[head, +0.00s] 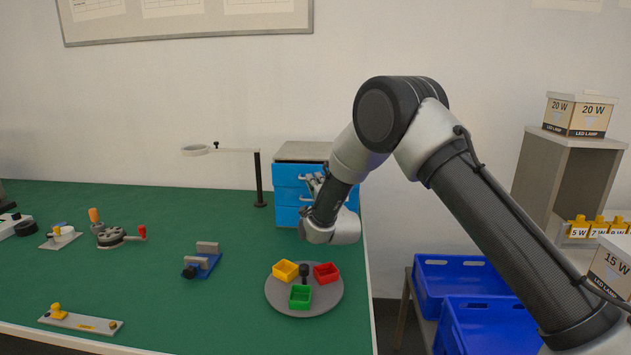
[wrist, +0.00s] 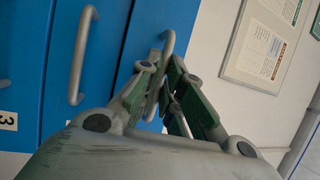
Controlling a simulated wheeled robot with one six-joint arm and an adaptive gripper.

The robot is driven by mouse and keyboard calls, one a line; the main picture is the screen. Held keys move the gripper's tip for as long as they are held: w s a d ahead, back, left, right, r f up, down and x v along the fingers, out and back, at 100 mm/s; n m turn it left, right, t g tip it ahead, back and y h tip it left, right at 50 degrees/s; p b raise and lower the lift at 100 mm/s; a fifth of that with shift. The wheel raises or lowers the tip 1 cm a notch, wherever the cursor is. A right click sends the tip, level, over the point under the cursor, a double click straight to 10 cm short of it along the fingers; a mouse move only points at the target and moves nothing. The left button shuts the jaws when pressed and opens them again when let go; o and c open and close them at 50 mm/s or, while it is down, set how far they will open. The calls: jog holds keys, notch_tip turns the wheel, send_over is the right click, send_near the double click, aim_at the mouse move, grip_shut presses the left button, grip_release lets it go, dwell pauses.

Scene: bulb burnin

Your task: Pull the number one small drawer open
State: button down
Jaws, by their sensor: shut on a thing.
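The small blue drawer cabinet (head: 289,180) stands at the back right of the green table, partly hidden by my arm. The wrist view, turned on its side, shows its blue fronts with grey bar handles. My gripper (wrist: 163,82) is shut on the grey handle (wrist: 168,42) of the rightmost front there, which appears to be the top drawer. Its number is hidden. A neighbouring handle (wrist: 82,55) is free, and a label reading 3 (wrist: 8,121) marks the leftmost front. In the head view my gripper (head: 316,184) is at the cabinet's front. I see no clear gap at the held drawer.
A round grey tray (head: 304,308) with yellow, red and green bins sits in front of the cabinet. A black stand (head: 259,180) with a ring arm rises left of it. A blue vise (head: 202,264) is further left. Blue crates (head: 462,274) are off the table's right edge.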

jog(key=s, duration=1.4)
jog(key=shift+s+a, duration=0.2)
jog(key=shift+s, duration=0.05)
jog(key=shift+f, duration=0.1)
jog(key=c, duration=1.6)
grip_release()
jog(key=shift+o, duration=0.2)
jog(key=v, duration=1.2)
